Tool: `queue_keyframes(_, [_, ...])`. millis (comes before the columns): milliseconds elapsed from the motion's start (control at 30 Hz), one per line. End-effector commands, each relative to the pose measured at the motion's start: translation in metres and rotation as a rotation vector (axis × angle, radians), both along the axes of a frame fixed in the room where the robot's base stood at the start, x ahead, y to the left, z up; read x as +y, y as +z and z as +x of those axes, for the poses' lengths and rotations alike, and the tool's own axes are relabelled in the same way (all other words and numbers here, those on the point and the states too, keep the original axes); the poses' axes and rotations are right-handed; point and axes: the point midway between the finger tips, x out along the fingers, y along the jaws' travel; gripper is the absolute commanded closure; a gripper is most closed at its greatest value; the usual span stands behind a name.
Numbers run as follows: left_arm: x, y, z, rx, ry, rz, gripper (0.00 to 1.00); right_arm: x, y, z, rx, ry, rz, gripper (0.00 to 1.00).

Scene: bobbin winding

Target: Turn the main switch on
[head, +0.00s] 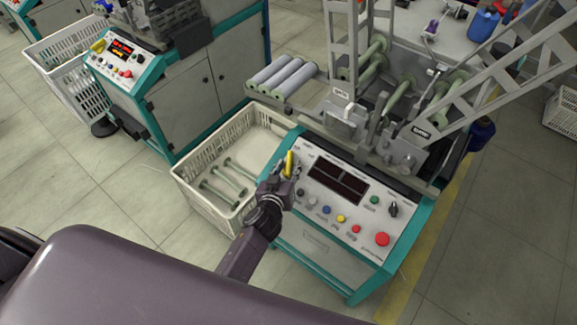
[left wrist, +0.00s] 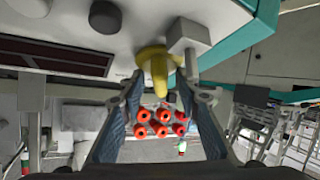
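The main switch, a yellow handle (head: 289,160), stands at the upper left corner of the near machine's control panel (head: 318,225). In the left wrist view the yellow handle (left wrist: 155,72) has a round yellow base and points out between my fingertips. My left gripper (head: 286,180) is at the switch, and its fingers (left wrist: 158,95) are apart, one on each side of the handle, with gaps showing. The near machine's display (head: 340,181) is dark. My right gripper is not in view.
A grey block (left wrist: 187,38) sits close beside the switch. The panel also has several coloured buttons, a red one (head: 382,239) and a black knob (head: 393,209). A cream crate (head: 197,195) with bobbins stands left of the machine. Another machine's display (head: 122,47) is lit.

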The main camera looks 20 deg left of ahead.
Motion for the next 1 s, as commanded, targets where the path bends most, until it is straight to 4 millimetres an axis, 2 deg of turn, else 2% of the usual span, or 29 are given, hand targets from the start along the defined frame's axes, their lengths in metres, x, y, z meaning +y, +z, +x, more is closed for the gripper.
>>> queue_keyframes(300, [0.0002,-0.0012,0.0036,0.0,0.001,-0.001,0.7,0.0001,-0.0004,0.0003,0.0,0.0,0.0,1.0])
queue_keyframes(600, [0.0002,-0.0013,0.0033,0.001,0.001,-0.001,1.0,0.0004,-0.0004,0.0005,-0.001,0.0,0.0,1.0])
queue_keyframes(1000, [0.001,-0.0003,0.0032,-0.005,-0.039,0.018,1.0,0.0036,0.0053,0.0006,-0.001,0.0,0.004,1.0])
